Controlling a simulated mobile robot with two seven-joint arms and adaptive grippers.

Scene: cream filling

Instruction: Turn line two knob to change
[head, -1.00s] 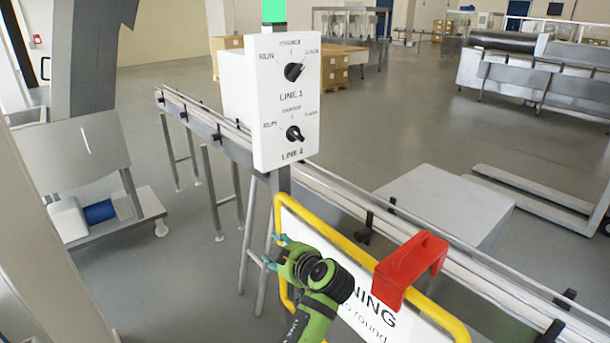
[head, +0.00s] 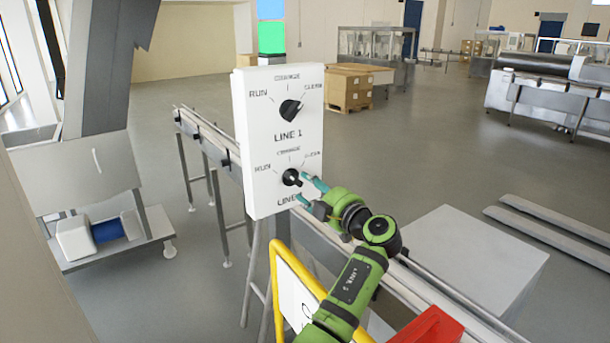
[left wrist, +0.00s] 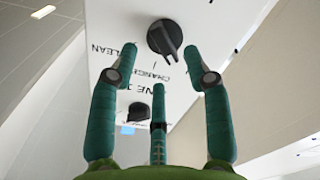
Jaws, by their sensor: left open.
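The line two knob (head: 291,177) is black and sits on the lower half of a white control panel (head: 258,140), with RUN, CHANGE and CLEAN printed around it. I cannot tell its pointer setting for sure. My left gripper (head: 304,187) is open and empty, its teal fingertips close to the knob's right and lower right. In the left wrist view, which is upside down, the knob (left wrist: 165,38) shows at the top between the spread fingertips (left wrist: 160,50); contact is not clear. The line one knob (head: 290,110) is above, pointing up and right. My right gripper is not in view.
A conveyor (head: 325,232) runs behind and below the panel. A yellow-framed sign (head: 281,265) and a red bracket (head: 430,327) are near my left arm. A green light (head: 271,38) stands above the panel. Floor to the right is fairly open.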

